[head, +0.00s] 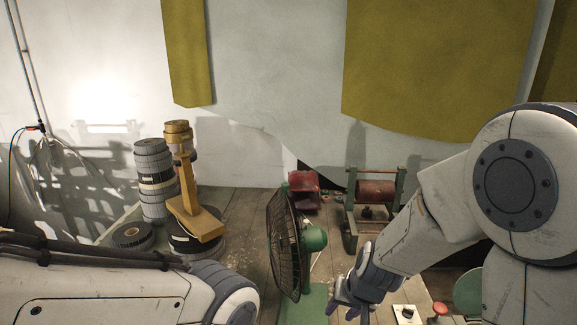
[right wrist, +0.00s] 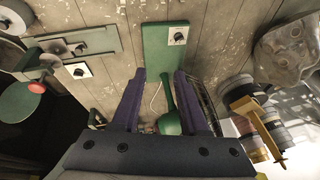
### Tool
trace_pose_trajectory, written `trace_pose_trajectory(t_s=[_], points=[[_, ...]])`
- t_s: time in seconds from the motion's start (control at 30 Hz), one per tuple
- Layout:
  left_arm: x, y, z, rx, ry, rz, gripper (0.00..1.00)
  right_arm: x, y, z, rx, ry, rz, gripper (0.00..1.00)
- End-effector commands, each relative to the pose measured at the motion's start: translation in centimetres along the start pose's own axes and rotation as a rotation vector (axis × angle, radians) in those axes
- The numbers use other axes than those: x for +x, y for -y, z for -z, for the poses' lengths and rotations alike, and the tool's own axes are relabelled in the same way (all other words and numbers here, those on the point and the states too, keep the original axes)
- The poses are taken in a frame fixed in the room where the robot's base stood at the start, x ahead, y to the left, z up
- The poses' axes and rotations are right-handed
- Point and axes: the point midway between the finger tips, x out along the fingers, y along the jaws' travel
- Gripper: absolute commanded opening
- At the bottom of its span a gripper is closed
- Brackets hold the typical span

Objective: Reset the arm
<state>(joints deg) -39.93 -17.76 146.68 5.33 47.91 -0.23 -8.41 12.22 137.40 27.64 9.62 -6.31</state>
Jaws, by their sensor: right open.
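My right arm comes in from the right in the head view, and its gripper (head: 350,305) points down near the bottom edge, right of the green fan (head: 313,239). In the right wrist view the two fingers of my right gripper (right wrist: 160,76) are wide apart with nothing gripped. The fan's green base (right wrist: 160,46) and motor housing (right wrist: 169,122) show between and beyond the fingers. My left arm (head: 110,300) lies across the bottom left of the head view. Its gripper is out of view.
Stacked tape rolls (head: 153,185) and a yellow stand (head: 196,215) are at left. A red-roller winding frame (head: 376,190) and a red bin (head: 304,188) stand behind the fan. A control box (head: 407,315) and red button (head: 440,308) are at lower right. Floorboards left of the fan are clear.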

Motion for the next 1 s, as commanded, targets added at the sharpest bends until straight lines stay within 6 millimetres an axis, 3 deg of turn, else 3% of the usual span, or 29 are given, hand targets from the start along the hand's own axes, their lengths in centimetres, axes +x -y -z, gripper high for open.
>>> trace_pose_trajectory(t_s=[0.1,0.5,0.77,1.0], points=[[0.0,0.0,0.0,0.0,0.0,0.0,0.5,-1.7,-2.3,-1.5,-0.065,0.032,-0.032,0.44],[0.1,0.0,0.0,0.0,0.0,0.0,0.5,-5.3,-8.2,-5.8,-0.225,0.123,-0.152,0.44],[2.5,0.2,-0.1,-0.001,0.0,0.0,0.5,-4.4,-3.9,-9.0,-0.367,0.177,-0.095,0.44],[5.1,0.4,-0.3,-0.003,0.0,0.0,0.5,-4.4,-0.2,-13.8,-0.54,0.249,-0.038,0.44]])
